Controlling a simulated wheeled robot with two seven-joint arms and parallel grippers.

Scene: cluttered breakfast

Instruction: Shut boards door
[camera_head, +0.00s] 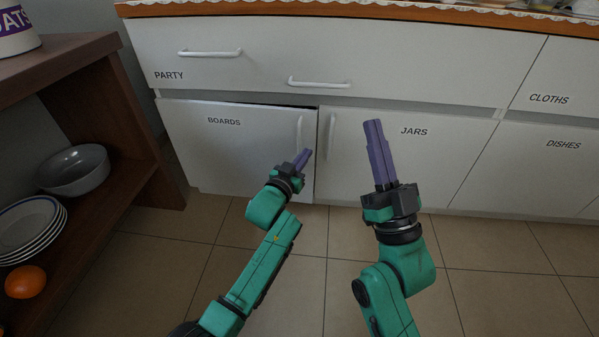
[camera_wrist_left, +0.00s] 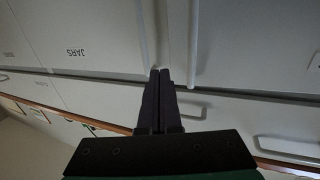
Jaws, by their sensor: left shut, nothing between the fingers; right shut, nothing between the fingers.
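The white BOARDS door (camera_head: 235,145) is on the lower cabinet at the left in the head view, with its vertical handle (camera_head: 299,133) near its right edge. A dark gap shows along its top edge, so it looks slightly ajar. My left gripper (camera_head: 306,154) is shut and empty, in front of the door's right edge just below the handle. I cannot tell whether it touches the door. In the left wrist view its fingers (camera_wrist_left: 160,74) point at the seam between the doors. My right gripper (camera_head: 373,123) is shut and empty in front of the JARS door (camera_head: 440,150).
The PARTY drawer (camera_head: 230,72) above looks shut, with two bar handles. At the left stands a brown shelf (camera_head: 110,150) with a grey bowl (camera_head: 76,170), stacked plates (camera_head: 30,228) and an orange (camera_head: 25,282). The tiled floor (camera_head: 500,270) in front is clear.

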